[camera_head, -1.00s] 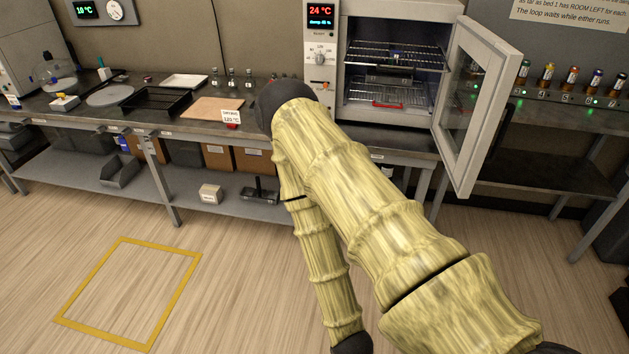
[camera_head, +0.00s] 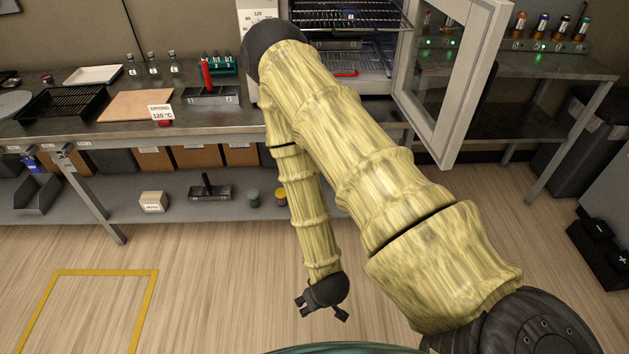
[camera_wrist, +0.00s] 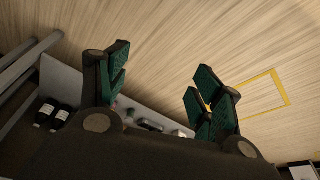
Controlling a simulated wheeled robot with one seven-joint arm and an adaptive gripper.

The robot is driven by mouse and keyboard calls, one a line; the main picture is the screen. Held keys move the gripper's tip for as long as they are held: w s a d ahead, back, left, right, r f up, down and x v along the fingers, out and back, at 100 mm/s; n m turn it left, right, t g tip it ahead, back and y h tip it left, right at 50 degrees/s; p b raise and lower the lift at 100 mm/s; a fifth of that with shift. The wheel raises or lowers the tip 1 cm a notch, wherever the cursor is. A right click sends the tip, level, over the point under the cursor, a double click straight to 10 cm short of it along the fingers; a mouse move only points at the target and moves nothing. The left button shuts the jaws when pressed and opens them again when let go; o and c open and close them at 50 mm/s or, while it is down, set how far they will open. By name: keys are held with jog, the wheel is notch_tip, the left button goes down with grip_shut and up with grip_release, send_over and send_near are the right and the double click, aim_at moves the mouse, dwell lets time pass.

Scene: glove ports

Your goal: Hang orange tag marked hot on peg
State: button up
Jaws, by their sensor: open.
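I cannot make out an orange tag marked hot or a peg in either view. My gripper (camera_head: 322,313) hangs low in front of the bench in the head view, over the wooden floor and well below the bench top. In the wrist view my gripper (camera_wrist: 160,72) has its two green-padded fingers spread apart with nothing between them. My arm hides part of the bench and of the oven front.
The oven door (camera_head: 452,85) stands open towards the room, right of my arm. A white 120 °C card (camera_head: 160,112) stands at the bench edge. A lower shelf (camera_head: 110,205) runs under the bench. A yellow floor outline (camera_head: 144,310) lies left; floor around my gripper is clear.

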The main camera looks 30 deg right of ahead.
jog(key=w+d+m+t+h+b, duration=0.1)
jog(key=w+d+t+b, duration=0.25)
jog(key=w, duration=0.65)
jog(key=w+d+m+t+h+b, duration=0.1)
jog(key=w+d+t+b, duration=0.25)
jog(key=w, duration=0.65)
jog(key=w+d+r+m+t+h+b, duration=0.1)
jog(key=w+d+r+h+b, duration=0.1)
jog(key=w+d, duration=0.4)
jog(key=w+d+r+m+t+h+b, duration=0.1)
jog(key=w+d+r+b, duration=0.3)
jog(key=w, duration=0.5)
jog(key=w+d+r+m+t+h+b, duration=0.1)
jog(key=w+d+r+t+h+b, duration=0.2)
jog(key=w+d, duration=0.4)
jog(key=shift+w+d+r+h+b, duration=0.2)
jog(key=shift+d+r+h+b, duration=0.15)
jog(key=shift+d+r, duration=0.55)
jog(key=shift+d+f, duration=0.1)
jog(key=shift+f, duration=0.05)
jog(key=c, duration=1.2)
